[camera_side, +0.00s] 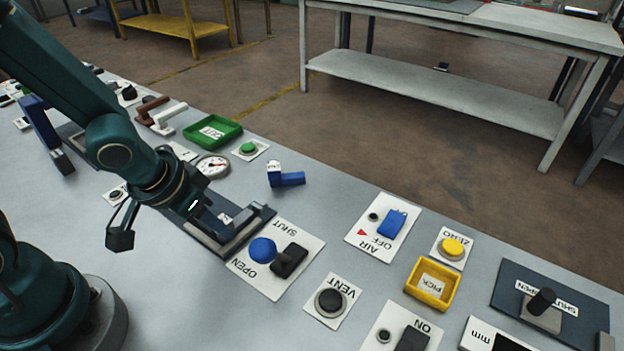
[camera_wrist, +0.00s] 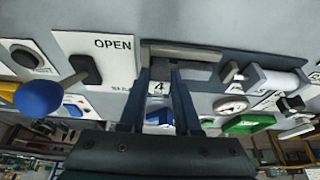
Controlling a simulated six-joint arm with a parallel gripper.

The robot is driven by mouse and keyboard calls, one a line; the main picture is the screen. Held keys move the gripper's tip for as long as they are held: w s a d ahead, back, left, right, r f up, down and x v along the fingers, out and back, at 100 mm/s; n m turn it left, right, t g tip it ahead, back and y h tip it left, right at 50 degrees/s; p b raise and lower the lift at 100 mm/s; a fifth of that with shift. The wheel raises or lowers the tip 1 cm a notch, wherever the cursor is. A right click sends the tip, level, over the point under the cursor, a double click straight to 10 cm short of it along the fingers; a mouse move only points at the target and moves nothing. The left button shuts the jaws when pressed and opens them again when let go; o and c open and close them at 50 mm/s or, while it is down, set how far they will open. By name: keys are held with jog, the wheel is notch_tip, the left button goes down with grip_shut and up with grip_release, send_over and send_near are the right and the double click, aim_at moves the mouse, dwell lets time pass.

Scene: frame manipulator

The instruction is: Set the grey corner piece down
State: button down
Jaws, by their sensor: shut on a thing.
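My gripper (camera_wrist: 160,78) is shut on the grey corner piece (camera_wrist: 168,72), which shows between the fingertips with a white label reading 4 just below it. In the side view my gripper (camera_side: 222,218) is low over the dark frame plate (camera_wrist: 215,66), and the piece is mostly hidden by the fingers. A pale grey bar (camera_wrist: 185,53) of the frame runs close beyond the piece. I cannot tell whether the piece touches the plate. A blue corner piece (camera_side: 285,178) with a white label lies loose on the table, to the right of the gripper.
The OPEN/SHUT panel (camera_side: 268,283) with a blue knob (camera_side: 262,250) and black handle is close on the right of the frame. A round gauge (camera_side: 213,166) and a green tray (camera_side: 212,133) are behind. A yellow tray (camera_side: 432,284) is farther right. Bare table surrounds the blue piece.

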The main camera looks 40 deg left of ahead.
jog(key=c, duration=0.6)
grip_release()
jog(key=shift+r, duration=0.15)
jog(key=shift+r, duration=0.25)
jog(key=shift+t, duration=0.6)
jog(key=v, duration=0.9)
jog(key=s+v, duration=0.1)
jog(key=v, duration=0.4)
jog(key=shift+a, duration=0.3)
